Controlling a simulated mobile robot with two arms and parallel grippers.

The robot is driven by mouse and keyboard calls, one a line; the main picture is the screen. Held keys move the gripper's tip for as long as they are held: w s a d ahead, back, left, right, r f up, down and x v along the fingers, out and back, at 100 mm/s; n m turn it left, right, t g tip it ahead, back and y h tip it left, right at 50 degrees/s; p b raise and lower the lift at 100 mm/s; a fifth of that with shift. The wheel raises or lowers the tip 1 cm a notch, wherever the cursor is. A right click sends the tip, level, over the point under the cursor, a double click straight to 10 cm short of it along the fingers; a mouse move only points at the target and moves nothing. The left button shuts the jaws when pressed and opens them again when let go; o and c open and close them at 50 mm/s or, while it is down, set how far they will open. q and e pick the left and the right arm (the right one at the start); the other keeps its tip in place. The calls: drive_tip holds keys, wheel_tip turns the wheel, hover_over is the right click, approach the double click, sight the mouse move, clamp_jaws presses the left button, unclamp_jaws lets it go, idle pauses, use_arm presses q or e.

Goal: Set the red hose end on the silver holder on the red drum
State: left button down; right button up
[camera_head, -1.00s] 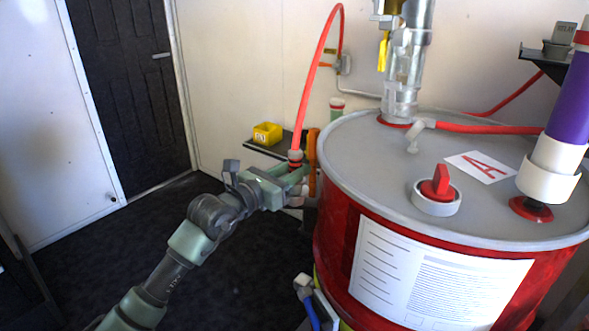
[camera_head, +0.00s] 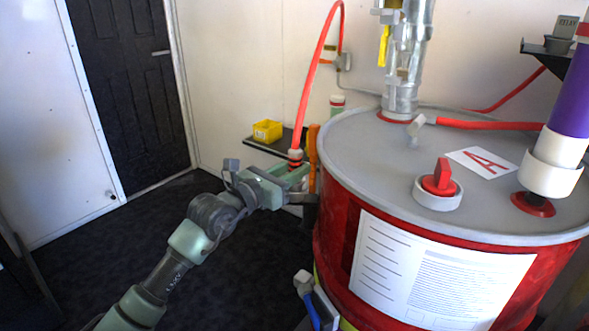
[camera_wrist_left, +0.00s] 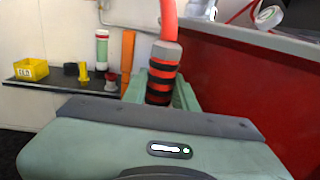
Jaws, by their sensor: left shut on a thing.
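My left gripper (camera_head: 296,180) is shut on the red hose end (camera_head: 295,156), just left of the red drum (camera_head: 335,225) and near its rim. The hose end has black bands and a grey collar; it also shows upright between the fingers in the left wrist view (camera_wrist_left: 162,82). Its red hose arches up to the back wall. A silver upright pipe assembly (camera_head: 402,95) stands at the back of the drum's grey lid. I cannot make out a separate silver holder for certain. My right gripper is not in view.
A shelf (camera_head: 258,147) with a yellow bin (camera_head: 267,131) is behind the gripper. An orange upright thing (camera_head: 313,158) stands close by. The lid carries a red cap (camera_head: 441,178), a purple-and-white column (camera_head: 560,135) and another red hose (camera_head: 485,126). The floor at left is clear.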

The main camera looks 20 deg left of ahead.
use_arm(q)
drive_tip(key=shift+s+r, duration=0.1)
drive_tip(key=shift+r, duration=0.05)
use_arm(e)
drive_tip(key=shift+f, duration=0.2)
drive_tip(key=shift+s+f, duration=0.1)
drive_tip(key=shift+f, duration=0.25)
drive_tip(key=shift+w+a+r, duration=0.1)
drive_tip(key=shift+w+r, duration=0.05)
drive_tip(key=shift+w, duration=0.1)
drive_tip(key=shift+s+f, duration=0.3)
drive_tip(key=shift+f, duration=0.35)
use_arm(q)
drive_tip(key=shift+f, duration=0.2)
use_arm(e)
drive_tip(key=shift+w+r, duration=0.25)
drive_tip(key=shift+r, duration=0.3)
